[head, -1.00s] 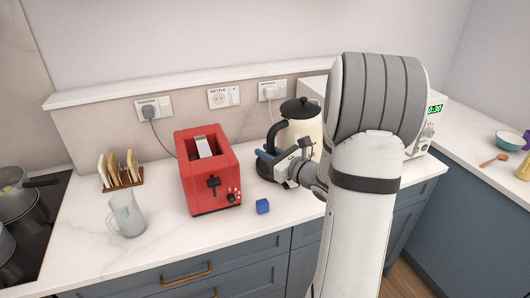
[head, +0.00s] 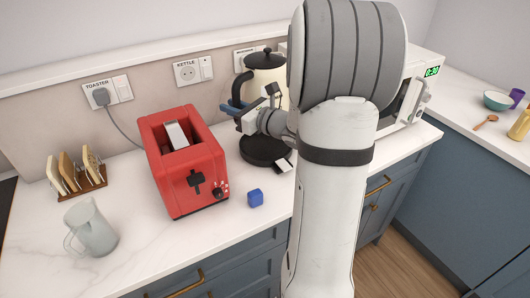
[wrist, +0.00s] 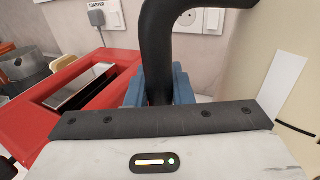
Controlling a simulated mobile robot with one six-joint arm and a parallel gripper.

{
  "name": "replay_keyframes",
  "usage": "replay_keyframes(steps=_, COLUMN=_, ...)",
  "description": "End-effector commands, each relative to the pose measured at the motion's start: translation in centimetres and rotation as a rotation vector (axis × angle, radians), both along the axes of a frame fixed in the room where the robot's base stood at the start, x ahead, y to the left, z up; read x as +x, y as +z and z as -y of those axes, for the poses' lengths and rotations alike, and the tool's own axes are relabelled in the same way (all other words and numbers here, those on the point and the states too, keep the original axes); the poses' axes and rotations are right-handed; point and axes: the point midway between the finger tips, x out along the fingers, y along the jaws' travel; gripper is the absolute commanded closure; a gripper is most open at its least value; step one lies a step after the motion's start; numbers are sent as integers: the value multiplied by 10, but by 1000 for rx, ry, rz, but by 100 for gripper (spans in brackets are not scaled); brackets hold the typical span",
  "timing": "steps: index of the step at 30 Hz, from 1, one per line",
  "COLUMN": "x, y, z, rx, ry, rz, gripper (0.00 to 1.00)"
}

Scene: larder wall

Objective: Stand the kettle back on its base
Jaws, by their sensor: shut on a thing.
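The cream kettle (head: 265,75) with its black lid and black handle is at the back of the counter in the head view, partly hidden by my arm. My gripper (head: 236,110) is shut on the kettle's handle. In the wrist view the blue fingers close around the black handle (wrist: 166,50), and the cream body stands at the right edge (wrist: 295,95). The round black base (head: 258,152) lies on the counter below the kettle. The kettle looks raised above it and about upright, but its bottom is hidden.
A red toaster (head: 187,165) stands close left of the base. A blue cube (head: 255,198) lies in front. A glass jug (head: 92,230) and toast rack (head: 88,182) are at left. A white microwave (head: 415,85) is behind my arm. A small black-and-white piece (head: 284,166) is by the base.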

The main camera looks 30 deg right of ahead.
Motion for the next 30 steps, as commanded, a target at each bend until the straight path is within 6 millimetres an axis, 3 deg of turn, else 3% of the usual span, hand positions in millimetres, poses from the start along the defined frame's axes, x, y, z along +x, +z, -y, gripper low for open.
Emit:
replay_keyframes(steps=8, x=-1, y=-5, z=1, rx=23, ry=-2, rz=-9, gripper=100)
replay_keyframes(steps=15, x=-1, y=-43, z=2, rx=28, ry=-4, rz=-12, gripper=100)
replay_keyframes(steps=25, x=-2, y=-69, z=2, rx=27, ry=-4, rz=-10, gripper=100)
replay_keyframes(steps=30, x=-2, y=-91, z=3, rx=28, ry=-5, rz=-11, gripper=100)
